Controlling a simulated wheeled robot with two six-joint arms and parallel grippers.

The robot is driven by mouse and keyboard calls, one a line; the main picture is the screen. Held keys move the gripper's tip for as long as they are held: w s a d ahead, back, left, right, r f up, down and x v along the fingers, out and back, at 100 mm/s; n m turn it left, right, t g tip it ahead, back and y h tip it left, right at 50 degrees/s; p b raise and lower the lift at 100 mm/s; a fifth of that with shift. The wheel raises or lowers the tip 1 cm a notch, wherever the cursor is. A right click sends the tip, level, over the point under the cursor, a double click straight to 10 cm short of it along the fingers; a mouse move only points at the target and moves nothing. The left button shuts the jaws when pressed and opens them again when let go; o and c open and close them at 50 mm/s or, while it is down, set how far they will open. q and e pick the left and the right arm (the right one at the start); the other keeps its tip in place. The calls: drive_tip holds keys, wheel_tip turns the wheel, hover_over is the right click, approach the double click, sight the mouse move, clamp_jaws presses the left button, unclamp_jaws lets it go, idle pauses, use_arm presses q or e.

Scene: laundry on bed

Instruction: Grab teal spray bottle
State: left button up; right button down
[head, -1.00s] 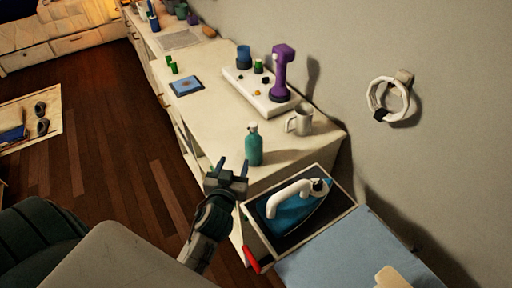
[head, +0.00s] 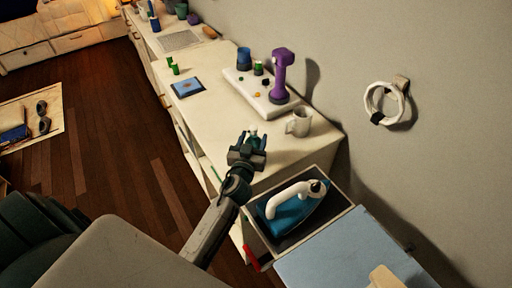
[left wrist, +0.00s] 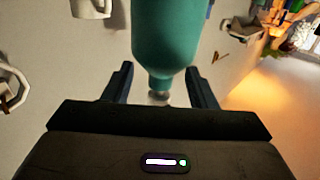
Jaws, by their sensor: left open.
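The teal spray bottle (head: 253,131) stands on the white counter near its front end. In the head view my left gripper hides most of it, and only its top shows. In the left wrist view the teal body of the bottle (left wrist: 165,40) is large, with its neck between the finger lines. My left gripper (head: 252,142) is open, its fingers on either side of the bottle; in the left wrist view the fingers (left wrist: 160,84) show gaps to it. Contact is not visible. My right gripper is not in view.
A white mug (head: 298,123) stands right of the bottle. A blue iron (head: 293,215) rests in a tray (head: 345,205) in front. The wall is on the right.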

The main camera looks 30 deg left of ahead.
use_arm(q)
drive_tip(key=shift+x, duration=0.85)
drive_tip(key=shift+s, duration=0.1)
drive_tip(key=shift+c, duration=0.9)
clamp_jaws()
drive_tip(key=shift+s, duration=0.1)
